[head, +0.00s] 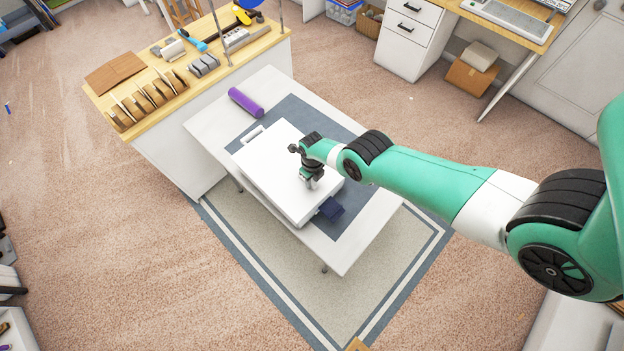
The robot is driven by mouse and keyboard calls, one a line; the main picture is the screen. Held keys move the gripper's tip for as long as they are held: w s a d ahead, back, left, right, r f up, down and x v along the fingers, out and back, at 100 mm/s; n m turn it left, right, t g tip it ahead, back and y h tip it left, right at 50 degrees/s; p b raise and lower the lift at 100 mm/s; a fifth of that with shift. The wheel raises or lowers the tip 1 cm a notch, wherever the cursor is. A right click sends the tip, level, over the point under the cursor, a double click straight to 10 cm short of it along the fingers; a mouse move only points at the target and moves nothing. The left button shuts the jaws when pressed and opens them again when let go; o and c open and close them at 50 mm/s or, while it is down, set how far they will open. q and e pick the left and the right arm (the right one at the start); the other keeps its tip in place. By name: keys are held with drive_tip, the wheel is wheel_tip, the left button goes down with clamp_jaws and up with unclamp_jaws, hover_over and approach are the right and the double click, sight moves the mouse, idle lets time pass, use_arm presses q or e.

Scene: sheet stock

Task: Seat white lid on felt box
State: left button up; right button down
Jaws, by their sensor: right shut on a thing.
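A white lid (268,160) with a flat top shows in the middle of the head view, over the table. My right gripper (312,184) points down at the lid's right part and is shut, its fingertips at the lid's top; the grasped part is hidden by the gripper. A white box-like body shows below the lid's near edge; I cannot tell whether the lid is seated on it. A dark blue piece (331,209) sticks out at the right end, perhaps part of the felt box. My left gripper is not in view.
The white table (352,252) bears a grey-blue mat (296,112) and a purple roll (246,102) at its far left. A wooden-topped bench (150,82) with tools and upright cards adjoins behind. The table's near right corner is clear.

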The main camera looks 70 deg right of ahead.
drive_tip(key=shift+f, duration=0.15)
unclamp_jaws()
idle(0.5)
idle(0.4)
drive_tip(key=shift+r+p, duration=4.5)
drive_tip(key=shift+r, duration=0.05)
